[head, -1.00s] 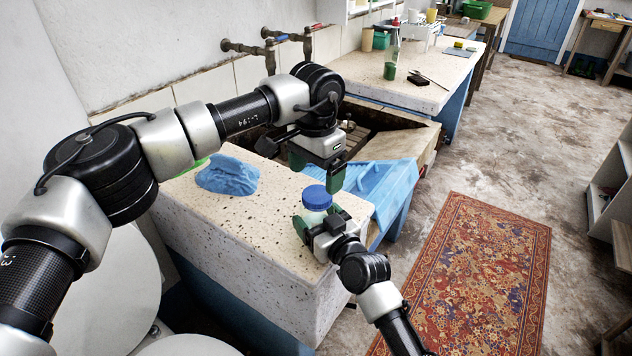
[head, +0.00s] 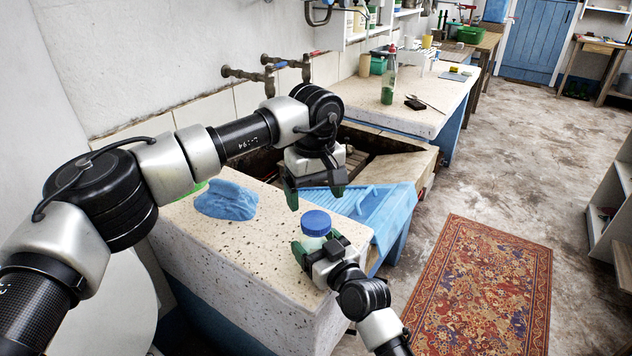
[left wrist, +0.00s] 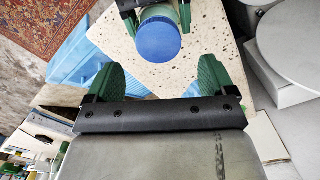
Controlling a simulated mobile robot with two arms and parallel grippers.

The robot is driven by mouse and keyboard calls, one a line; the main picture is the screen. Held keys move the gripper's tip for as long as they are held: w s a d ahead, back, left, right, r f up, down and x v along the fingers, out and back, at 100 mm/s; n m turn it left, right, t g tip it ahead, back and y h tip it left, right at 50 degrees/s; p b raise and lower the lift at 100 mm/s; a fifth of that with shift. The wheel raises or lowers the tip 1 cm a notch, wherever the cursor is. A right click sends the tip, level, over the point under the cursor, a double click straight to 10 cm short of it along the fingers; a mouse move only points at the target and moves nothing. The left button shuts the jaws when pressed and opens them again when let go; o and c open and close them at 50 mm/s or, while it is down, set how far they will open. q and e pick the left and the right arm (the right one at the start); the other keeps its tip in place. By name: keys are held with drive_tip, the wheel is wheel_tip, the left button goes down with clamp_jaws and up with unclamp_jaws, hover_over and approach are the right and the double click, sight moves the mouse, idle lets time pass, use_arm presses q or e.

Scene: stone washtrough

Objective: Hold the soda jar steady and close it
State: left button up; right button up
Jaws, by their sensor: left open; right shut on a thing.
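My right gripper (head: 318,248) is shut on the jar's body from the front. My left gripper (head: 315,195) is open and empty above and slightly behind the jar, fingers pointing down. In the left wrist view the lid (left wrist: 158,38) shows beyond my open left fingers (left wrist: 160,80), apart from them. I cannot tell how tightly the lid sits.
A blue cloth (head: 226,201) lies on the speckled counter (head: 240,245) to the left. A blue ribbed washboard (head: 378,210) is right of the jar by the trough. A bottle (head: 388,80) stands on the far counter. A patterned rug (head: 485,290) covers the floor at right.

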sight(316, 219)
use_arm(q)
drive_tip(key=n, duration=0.4)
drive_tip(key=shift+r, duration=0.15)
drive_tip(key=n, duration=0.4)
drive_tip(key=shift+r+n, duration=0.2)
drive_tip(key=shift+n, duration=0.1)
drive_tip(key=n, duration=0.6)
drive_tip(key=shift+r, duration=0.2)
drive_tip(key=n, duration=0.4)
drive_tip(key=shift+d+r, duration=0.1)
drive_tip(key=shift+r, duration=0.05)
drive_tip(key=n, duration=0.4)
drive_tip(key=shift+r, duration=0.1)
drive_tip(key=n, duration=0.6)
drive_tip(key=shift+w+r, duration=0.1)
drive_tip(key=shift+r, duration=0.15)
drive_tip(key=shift+f, duration=0.1)
drive_tip(key=shift+f, duration=3.95)
drive_tip(key=shift+c, duration=0.3)
